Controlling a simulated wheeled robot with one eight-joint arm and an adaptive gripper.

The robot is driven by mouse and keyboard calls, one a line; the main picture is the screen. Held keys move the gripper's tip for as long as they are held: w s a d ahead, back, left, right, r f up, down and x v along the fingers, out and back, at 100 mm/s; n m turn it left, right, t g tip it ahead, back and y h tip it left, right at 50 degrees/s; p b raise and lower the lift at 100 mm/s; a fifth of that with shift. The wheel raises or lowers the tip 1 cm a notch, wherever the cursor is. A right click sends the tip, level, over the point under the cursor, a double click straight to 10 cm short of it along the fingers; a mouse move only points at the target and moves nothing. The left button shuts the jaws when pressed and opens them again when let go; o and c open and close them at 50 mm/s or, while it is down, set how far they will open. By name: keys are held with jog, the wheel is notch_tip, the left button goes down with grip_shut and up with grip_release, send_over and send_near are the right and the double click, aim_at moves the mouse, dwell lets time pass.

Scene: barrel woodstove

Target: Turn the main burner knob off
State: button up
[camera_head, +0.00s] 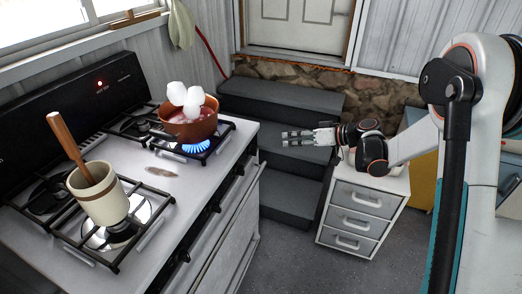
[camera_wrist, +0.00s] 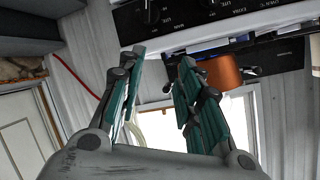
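The stove (camera_head: 150,215) stands at the left, with dark knobs (camera_head: 214,207) along its front edge. A blue flame (camera_head: 196,147) burns on the far right burner, under a brown pot (camera_head: 190,127) with white puffs above it. My gripper (camera_head: 285,138) is in the air to the right of the stove, apart from it, with its fingers pointing toward it. In the wrist view, my gripper (camera_wrist: 163,60) is open and empty. Black knobs with white marks, one clear (camera_wrist: 150,12), show at the top there.
A cream pot (camera_head: 99,197) with a wooden handle stands on the near burner. Dark steps (camera_head: 285,100) rise behind my gripper to a white door (camera_head: 300,20). A white drawer cabinet (camera_head: 360,205) stands below my arm. The floor between stove and cabinet is clear.

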notch_tip(320, 180, down, 5)
jog(key=w+n+y, duration=0.2)
jog(key=w, duration=0.1)
jog(key=n+y, duration=0.2)
jog(key=y, duration=0.1)
send_near(253, 150)
jog(key=shift+t, duration=0.3)
jog(key=b+x, duration=0.1)
jog(key=x, duration=0.2)
jog(key=b+x, duration=0.2)
jog(key=x, duration=0.2)
jog(key=shift+w+f, duration=0.2)
jog(key=shift+f, duration=0.05)
grip_shut()
